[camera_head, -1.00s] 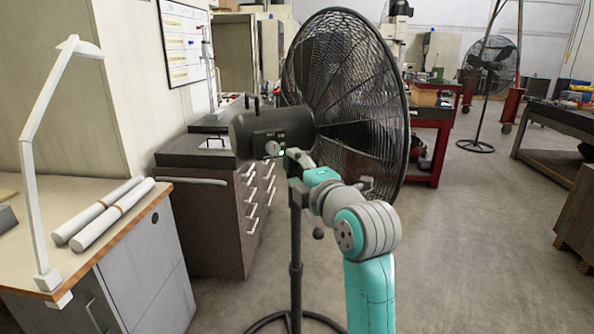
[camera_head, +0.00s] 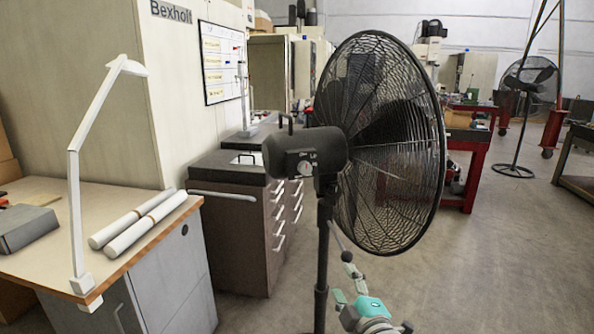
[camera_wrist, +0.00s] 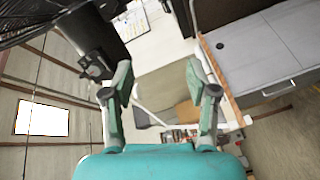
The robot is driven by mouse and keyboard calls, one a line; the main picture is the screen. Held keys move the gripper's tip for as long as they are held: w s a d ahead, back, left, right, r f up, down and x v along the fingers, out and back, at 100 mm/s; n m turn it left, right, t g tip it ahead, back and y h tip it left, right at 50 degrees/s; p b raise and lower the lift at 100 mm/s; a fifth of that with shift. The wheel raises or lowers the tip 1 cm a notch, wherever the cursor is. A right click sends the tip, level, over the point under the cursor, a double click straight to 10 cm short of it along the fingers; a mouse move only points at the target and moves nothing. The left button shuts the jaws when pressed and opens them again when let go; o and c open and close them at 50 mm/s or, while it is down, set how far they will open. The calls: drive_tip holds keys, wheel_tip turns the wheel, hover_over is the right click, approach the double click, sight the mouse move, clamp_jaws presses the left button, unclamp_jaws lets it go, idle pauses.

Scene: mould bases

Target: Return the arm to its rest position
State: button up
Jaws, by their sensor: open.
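My gripper (camera_wrist: 157,85) is open and empty, its two grey-green fingers spread apart in the wrist view. Nothing lies between the fingertips except the distant background. In the head view my gripper (camera_head: 349,285) is low in the picture, in front of the large fan's lower edge and right of its pole. The teal wrist housing shows below it. Most of the arm is below the frame.
A large black fan (camera_head: 392,150) stands close ahead, with its motor (camera_head: 305,155) facing me. It also fills the wrist view's upper left. A desk (camera_head: 150,250) with rolled papers (camera_head: 138,222) and a lamp (camera_head: 75,200) is left. Open floor (camera_head: 490,250) lies right.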

drive_tip(key=s+d+f+m+g+h, duration=0.1)
drive_tip(key=s+d+f+m, duration=0.25)
drive_tip(key=s+f, duration=0.75)
drive_tip(key=s+d+f+m+h, duration=0.2)
drive_tip(key=s+f+m, duration=0.3)
drive_tip(key=s+f, duration=0.6)
drive_tip(key=s+d+r+m, duration=0.1)
drive_tip(key=s+m, duration=0.1)
drive_tip(key=s, duration=0.7)
drive_tip(key=s+r+m, duration=0.1)
drive_tip(key=s+m, duration=0.2)
drive_tip(key=s, duration=0.6)
drive_tip(key=s+d+r+m+g+h, duration=0.1)
drive_tip(key=s+m, duration=0.1)
drive_tip(key=s, duration=0.8)
drive_tip(key=shift+d+m, duration=0.3)
drive_tip(key=shift+m, duration=0.05)
